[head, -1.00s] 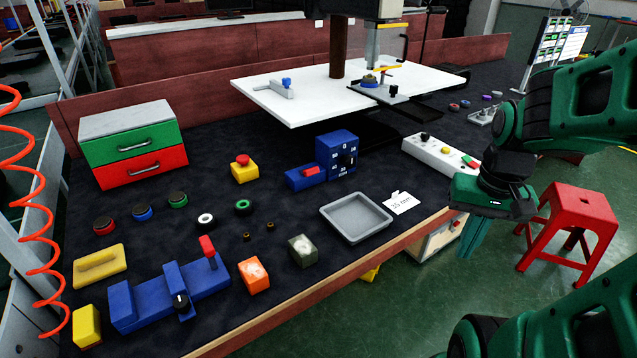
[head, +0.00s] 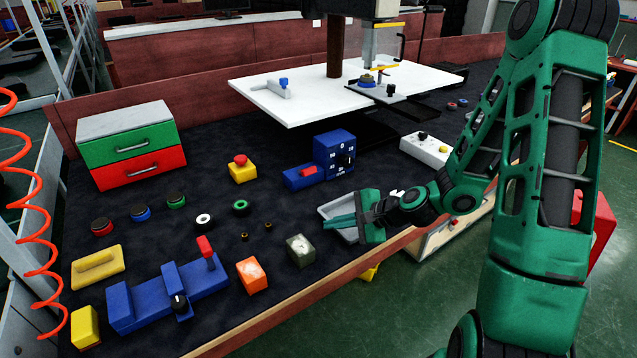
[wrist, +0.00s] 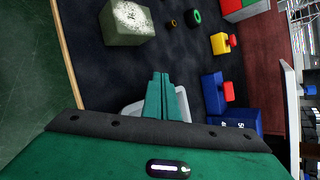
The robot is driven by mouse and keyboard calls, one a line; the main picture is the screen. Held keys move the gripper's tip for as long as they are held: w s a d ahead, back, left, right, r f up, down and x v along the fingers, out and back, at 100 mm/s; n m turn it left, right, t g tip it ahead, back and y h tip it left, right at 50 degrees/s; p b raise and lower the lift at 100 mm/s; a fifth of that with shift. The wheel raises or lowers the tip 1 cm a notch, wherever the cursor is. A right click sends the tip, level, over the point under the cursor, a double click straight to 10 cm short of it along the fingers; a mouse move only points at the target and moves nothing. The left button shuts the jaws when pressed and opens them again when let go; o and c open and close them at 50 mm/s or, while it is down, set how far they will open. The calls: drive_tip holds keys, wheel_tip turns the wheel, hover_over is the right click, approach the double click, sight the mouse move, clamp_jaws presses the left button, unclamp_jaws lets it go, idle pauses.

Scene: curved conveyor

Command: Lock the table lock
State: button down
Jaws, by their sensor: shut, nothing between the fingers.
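My gripper (head: 328,224) is shut and empty, held above the grey tray with its fingers pointing left in the head view. In the wrist view its closed fingers (wrist: 160,80) lie over the tray rim (wrist: 131,111). No part is plainly marked as the table lock. The white machine table (head: 300,108) stands at the back, with a blue knob (head: 284,81) on a grey bar at its left and a small vise (head: 390,92) near the column (head: 334,50). My gripper is in front of the table and apart from it.
A blue box with a dial (head: 335,155) stands between my gripper and the white table. A white control panel (head: 425,149) is partly behind my arm. A blue fixture with a red lever (head: 205,247) and several small blocks lie at left. The wooden bench edge (head: 290,325) runs along the front.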

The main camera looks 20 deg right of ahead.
sight(305, 172)
drive_tip(key=w+m+t, duration=0.1)
drive_tip(key=m, duration=0.1)
drive_tip(key=w+m+t, duration=0.1)
drive_tip(key=w+m, duration=0.1)
drive_tip(key=m, duration=0.1)
drive_tip(key=w+m+t, duration=0.1)
drive_tip(key=w+m, duration=0.1)
drive_tip(key=shift+d+r+m+t, duration=0.2)
drive_tip(key=shift+d+m+t, duration=0.1)
drive_tip(key=shift+t, duration=0.1)
drive_tip(key=w+d+m, duration=0.1)
drive_tip(key=m, duration=0.1)
drive_tip(key=d+m+t+h, duration=0.1)
drive_tip(key=m, duration=0.1)
drive_tip(key=w+d+m+t+h, duration=0.1)
drive_tip(key=m, duration=0.1)
drive_tip(key=shift+w, duration=0.35)
drive_tip(key=shift+w+d+f+m+h, duration=0.15)
drive_tip(key=shift+w+d+m+h, duration=0.15)
drive_tip(key=shift+d+m, duration=0.45)
drive_tip(key=shift+a, duration=0.15)
